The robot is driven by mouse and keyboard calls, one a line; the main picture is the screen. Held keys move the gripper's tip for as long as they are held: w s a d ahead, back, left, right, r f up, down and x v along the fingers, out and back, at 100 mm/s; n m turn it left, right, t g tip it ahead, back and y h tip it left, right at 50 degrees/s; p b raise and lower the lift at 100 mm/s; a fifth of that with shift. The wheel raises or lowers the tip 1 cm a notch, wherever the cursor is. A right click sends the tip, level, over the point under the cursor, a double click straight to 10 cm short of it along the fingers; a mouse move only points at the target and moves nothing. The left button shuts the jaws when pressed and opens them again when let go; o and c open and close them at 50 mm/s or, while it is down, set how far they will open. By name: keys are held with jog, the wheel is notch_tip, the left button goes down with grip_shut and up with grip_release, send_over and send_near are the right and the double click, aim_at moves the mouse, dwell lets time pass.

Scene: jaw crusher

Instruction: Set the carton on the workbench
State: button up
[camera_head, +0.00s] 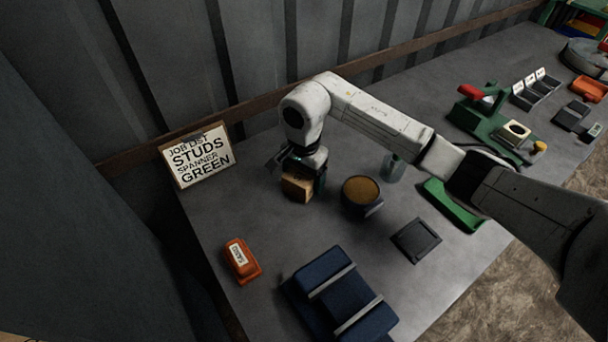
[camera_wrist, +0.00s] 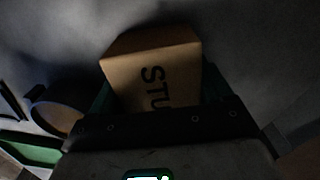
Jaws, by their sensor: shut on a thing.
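The carton (camera_head: 296,188) is a small brown box at the back left of the grey workbench (camera_head: 390,290). In the wrist view the carton (camera_wrist: 155,70) shows the letters "STU", the rest hidden by my gripper. My gripper (camera_head: 304,178) points down and is shut on the carton, with dark green fingers at its sides. The carton is at or just above the bench top; I cannot tell whether it touches.
A round tub (camera_head: 361,194) with brown contents stands close right of the carton. A job list sign (camera_head: 198,156) is at the left, an orange-red box (camera_head: 242,260) and a blue strapped case (camera_head: 340,297) in front. A dark square tray (camera_head: 416,240) lies right. Bench between them is clear.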

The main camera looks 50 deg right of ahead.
jog(key=shift+f, duration=0.1)
jog(key=o, duration=1.4)
notch_tip(320, 180, up, 12)
jog(key=shift+r+b, duration=0.15)
jog(key=shift+b, duration=0.85)
